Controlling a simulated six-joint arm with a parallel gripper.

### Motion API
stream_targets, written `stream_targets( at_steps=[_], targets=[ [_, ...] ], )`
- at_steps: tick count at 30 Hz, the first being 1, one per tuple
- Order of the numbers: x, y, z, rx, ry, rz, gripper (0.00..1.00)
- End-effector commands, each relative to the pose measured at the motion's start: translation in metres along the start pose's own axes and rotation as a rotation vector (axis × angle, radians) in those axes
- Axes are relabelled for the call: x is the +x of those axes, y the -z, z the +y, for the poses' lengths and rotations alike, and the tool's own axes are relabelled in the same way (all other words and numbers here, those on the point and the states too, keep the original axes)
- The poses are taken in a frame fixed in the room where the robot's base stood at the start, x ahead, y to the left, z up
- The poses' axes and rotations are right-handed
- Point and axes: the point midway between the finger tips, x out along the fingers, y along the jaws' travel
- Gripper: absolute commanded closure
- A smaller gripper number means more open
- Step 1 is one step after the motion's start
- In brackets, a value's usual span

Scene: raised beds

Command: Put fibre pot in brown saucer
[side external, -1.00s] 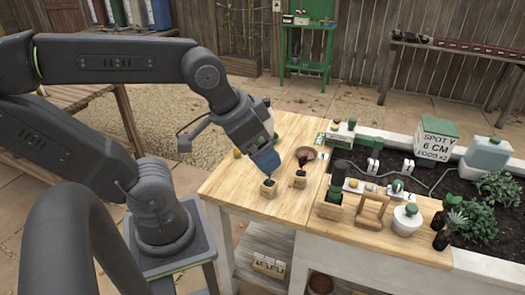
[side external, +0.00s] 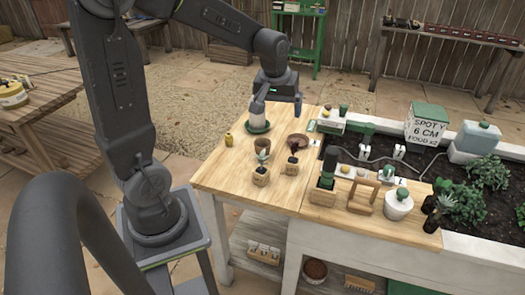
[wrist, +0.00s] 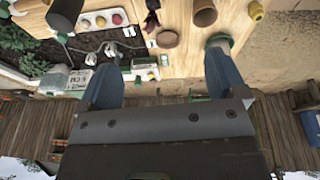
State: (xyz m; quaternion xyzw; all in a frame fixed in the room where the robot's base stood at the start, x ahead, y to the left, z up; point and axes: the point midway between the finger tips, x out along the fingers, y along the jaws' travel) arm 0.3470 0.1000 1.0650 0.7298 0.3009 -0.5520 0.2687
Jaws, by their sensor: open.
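The fibre pot (side external: 262,146), a brown tapered cup, stands upright on the wooden table. It also shows at the top of the wrist view (wrist: 204,13). The brown saucer (side external: 297,140) lies flat to its right, toward the back, and looks empty; it is also in the wrist view (wrist: 167,39). My gripper (side external: 277,103) is raised above the back of the table, behind the pot and saucer. In the wrist view its blue fingers (wrist: 163,62) are wide apart with nothing between them.
A green saucer (side external: 257,128) with a pale item on it sits behind the pot. A yellow item (side external: 229,139) is at left. Trays and a white jar (side external: 398,205) crowd the right; the front-left tabletop is clear.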

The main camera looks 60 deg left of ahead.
Motion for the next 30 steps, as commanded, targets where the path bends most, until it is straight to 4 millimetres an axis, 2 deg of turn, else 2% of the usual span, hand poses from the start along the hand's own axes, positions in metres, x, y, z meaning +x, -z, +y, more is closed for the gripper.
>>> stream_targets(
  at_steps=[1, 3, 6, 10, 16, 20, 27, 30],
  targets=[
    [0.022, 0.018, -0.010, -0.081, 0.030, -0.025, 0.10],
    [0.048, 0.038, -0.023, -0.187, 0.060, -0.046, 0.10],
    [0.083, 0.061, -0.044, -0.322, 0.100, -0.073, 0.10],
    [0.118, 0.078, -0.067, -0.448, 0.137, -0.096, 0.10],
    [0.144, 0.086, -0.083, -0.527, 0.159, -0.110, 0.10],
    [0.162, 0.083, -0.085, -0.530, 0.161, -0.113, 0.10],
    [0.206, 0.076, -0.091, -0.527, 0.160, -0.112, 0.10],
    [0.218, 0.074, -0.092, -0.527, 0.159, -0.110, 0.10]
  ],
)
